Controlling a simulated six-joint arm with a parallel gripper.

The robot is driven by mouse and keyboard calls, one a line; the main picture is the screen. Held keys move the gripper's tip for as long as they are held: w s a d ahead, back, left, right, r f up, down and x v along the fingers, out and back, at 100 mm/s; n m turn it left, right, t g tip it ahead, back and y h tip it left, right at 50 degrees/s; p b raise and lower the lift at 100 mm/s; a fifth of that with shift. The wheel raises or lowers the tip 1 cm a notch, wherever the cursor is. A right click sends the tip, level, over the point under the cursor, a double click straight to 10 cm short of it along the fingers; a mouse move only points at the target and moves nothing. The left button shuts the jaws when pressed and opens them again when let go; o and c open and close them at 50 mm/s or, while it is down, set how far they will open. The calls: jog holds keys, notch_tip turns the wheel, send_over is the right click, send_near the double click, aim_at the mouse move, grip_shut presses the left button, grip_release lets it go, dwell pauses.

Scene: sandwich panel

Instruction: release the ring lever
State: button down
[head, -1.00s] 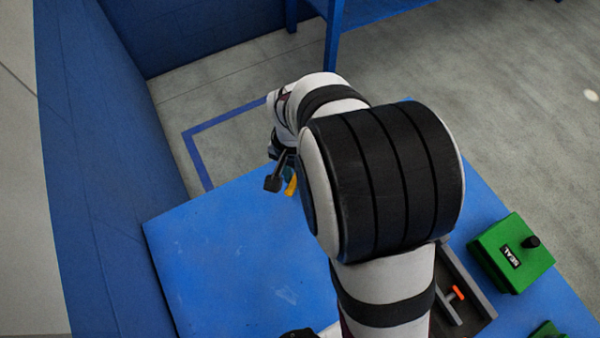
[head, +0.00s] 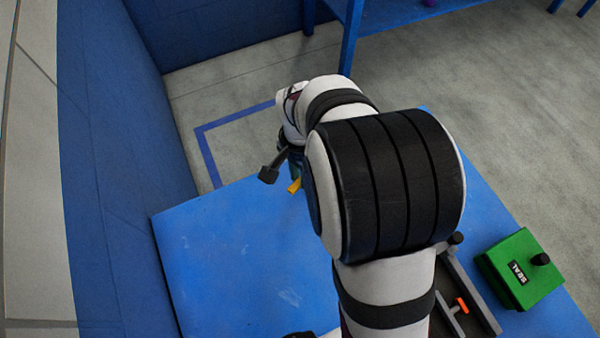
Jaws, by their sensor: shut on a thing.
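My gripper (head: 291,162) is at the far edge of the blue table, mostly hidden behind my arm. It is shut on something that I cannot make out. A grey rod with a dark block-shaped end (head: 268,174) sticks out to its left, and a small yellow piece (head: 295,186) shows just below it. I cannot tell whether either belongs to the gripper or to the ring lever. No ring shape can be made out.
A grey tray (head: 478,300) with an orange-tipped handle (head: 462,305) lies beside my arm, partly covered. The left of the blue table (head: 240,260) is clear. A blue wall (head: 125,150) borders it.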

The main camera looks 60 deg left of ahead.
jog(key=c, duration=0.8)
grip_release()
jog(key=shift+o, duration=0.2)
jog(key=shift+r, duration=0.1)
notch_tip(320, 180, up, 16)
jog(key=shift+f, duration=0.2)
